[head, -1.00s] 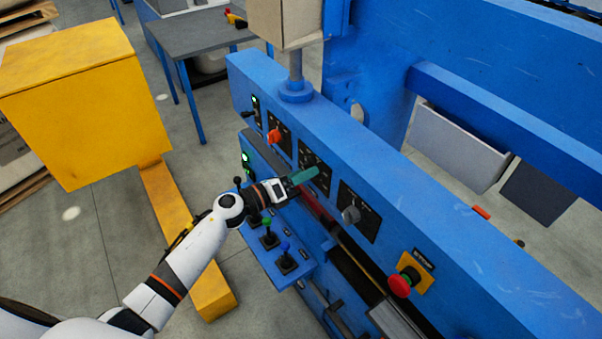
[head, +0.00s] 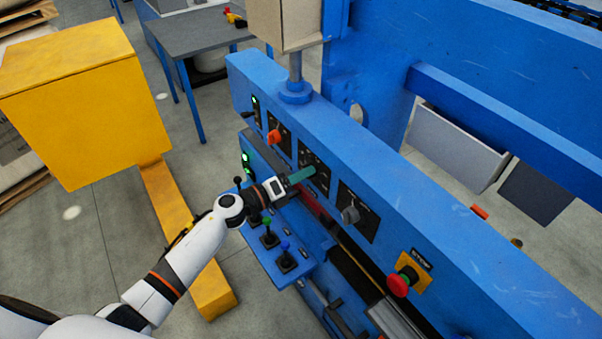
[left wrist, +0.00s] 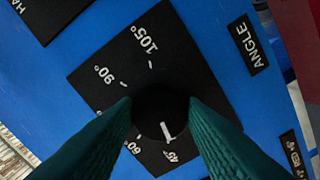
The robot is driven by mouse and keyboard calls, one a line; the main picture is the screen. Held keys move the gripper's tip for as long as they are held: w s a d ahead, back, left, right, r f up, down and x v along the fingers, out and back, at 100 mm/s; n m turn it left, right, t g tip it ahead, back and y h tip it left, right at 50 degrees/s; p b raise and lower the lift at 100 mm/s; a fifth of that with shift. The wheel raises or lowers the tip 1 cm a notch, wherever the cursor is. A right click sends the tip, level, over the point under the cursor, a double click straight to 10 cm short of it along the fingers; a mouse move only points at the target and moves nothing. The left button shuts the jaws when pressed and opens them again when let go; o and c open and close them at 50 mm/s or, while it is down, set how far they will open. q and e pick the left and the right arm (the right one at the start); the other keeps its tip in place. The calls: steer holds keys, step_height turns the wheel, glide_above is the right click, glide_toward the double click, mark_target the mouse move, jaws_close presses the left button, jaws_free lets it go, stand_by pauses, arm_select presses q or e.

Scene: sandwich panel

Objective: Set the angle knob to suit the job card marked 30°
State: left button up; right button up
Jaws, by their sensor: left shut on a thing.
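The angle knob (left wrist: 160,108) is a round black knob on a black dial plate (left wrist: 115,72), beside a label reading ANGLE (left wrist: 248,43). Its white pointer line points down toward the 45° mark. The 105°, 90°, 60° and 45° marks show; no 30° mark is visible, and my right-hand finger covers part of the plate. My left gripper (left wrist: 160,112) is shut on the knob, one green finger on each side. In the head view, my left gripper (head: 303,174) reaches the dial plate (head: 314,162) and covers the knob. I cannot see the job card. My right gripper is out of view.
On the blue panel, a red knob (head: 274,136) is on the left and a grey knob (head: 350,214) on the right. A red stop button (head: 399,285) is farther right. Levers with green (head: 266,221) and blue (head: 286,247) tops stand on a ledge below.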

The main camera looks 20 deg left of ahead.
arm_select(q)
steer(key=shift+n+p, duration=1.3)
steer(key=shift+n, duration=2.2)
steer(key=o, duration=1)
steer(key=b+v, duration=0.4)
steer(key=v, duration=0.8)
